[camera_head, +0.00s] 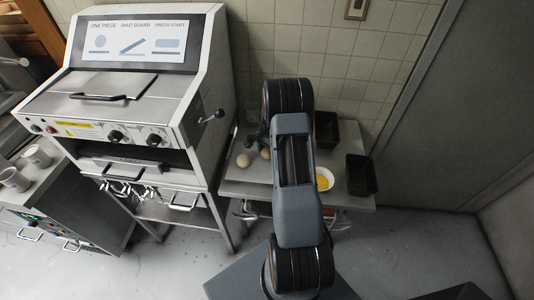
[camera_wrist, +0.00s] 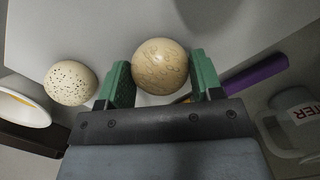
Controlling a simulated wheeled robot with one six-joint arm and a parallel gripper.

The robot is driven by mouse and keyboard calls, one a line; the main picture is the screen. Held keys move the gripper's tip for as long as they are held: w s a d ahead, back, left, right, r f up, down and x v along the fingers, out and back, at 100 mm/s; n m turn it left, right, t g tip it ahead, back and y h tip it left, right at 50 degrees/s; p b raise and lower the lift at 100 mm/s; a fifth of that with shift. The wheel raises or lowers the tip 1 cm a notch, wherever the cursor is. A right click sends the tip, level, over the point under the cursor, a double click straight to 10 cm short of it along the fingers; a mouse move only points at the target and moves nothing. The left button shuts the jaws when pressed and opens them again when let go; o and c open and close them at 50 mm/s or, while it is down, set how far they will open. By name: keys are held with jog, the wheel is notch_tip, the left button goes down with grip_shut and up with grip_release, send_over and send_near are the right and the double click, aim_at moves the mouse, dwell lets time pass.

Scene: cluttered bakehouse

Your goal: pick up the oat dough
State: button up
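In the wrist view a tan dough ball with faint flaky marks, which looks like the oat dough (camera_wrist: 160,66), lies between the green fingers of my gripper (camera_wrist: 160,80). The fingers are apart, one on each side of the ball and close to it. I cannot tell whether they touch it. A paler ball with dark specks (camera_wrist: 70,83) lies to the left, outside the fingers. In the head view two dough balls show on the small table, one at left (camera_head: 243,160) and one partly hidden by my arm. My arm hides most of the gripper there.
A white bowl with yellow contents (camera_head: 323,180) and dark tins (camera_head: 361,175) stand on the table (camera_head: 345,198), right of my arm. In the wrist view a purple bar (camera_wrist: 255,75) and a clear jug (camera_wrist: 292,122) are to the right. A large machine (camera_head: 130,90) stands left of the table.

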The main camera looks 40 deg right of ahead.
jog(key=shift+c, duration=1)
